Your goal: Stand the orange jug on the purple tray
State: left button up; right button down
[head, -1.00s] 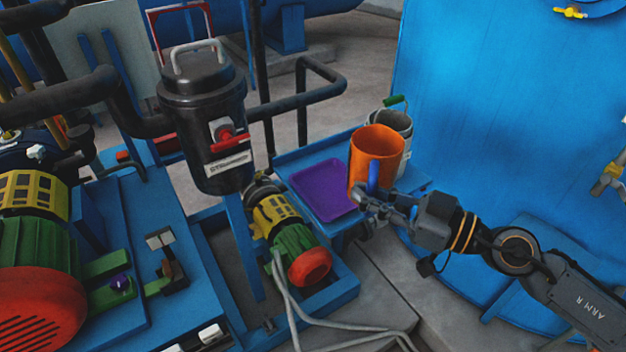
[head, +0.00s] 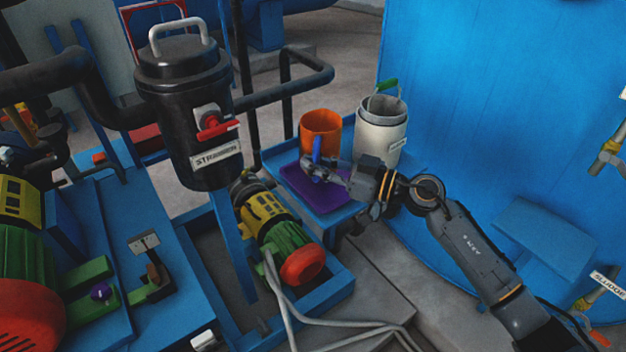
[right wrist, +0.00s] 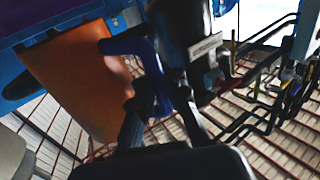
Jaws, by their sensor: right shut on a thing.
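The orange jug (head: 320,124) is upright, with a blue handle (head: 317,150) facing me. My right gripper (head: 318,170) is shut on that handle. The purple tray (head: 318,194) lies flat on a blue stand, and my gripper hides part of it. The jug shows at the tray's far edge; I cannot tell whether it touches the tray or hangs above it. In the right wrist view the jug (right wrist: 75,78) fills the left side, with its blue handle (right wrist: 130,42) reaching to the fingers. My left gripper is not in view.
A whitish bucket (head: 380,138) with a green-gripped handle stands right of the jug. The black strainer (head: 185,120) and a green and yellow pump (head: 275,225) are to the left. A large blue tank wall (head: 490,110) rises at right.

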jog(key=shift+w+a+f, duration=0.15)
jog(key=shift+w+f, duration=0.05)
jog(key=shift+f, duration=0.05)
notch_tip(320, 180, down, 3)
jog(key=shift+f+b, duration=0.1)
jog(key=shift+b, duration=0.5)
jog(key=shift+w, duration=0.1)
jog(key=c, duration=1.4)
grip_release()
jog(key=shift+f, duration=0.1)
jog(key=shift+o, duration=0.2)
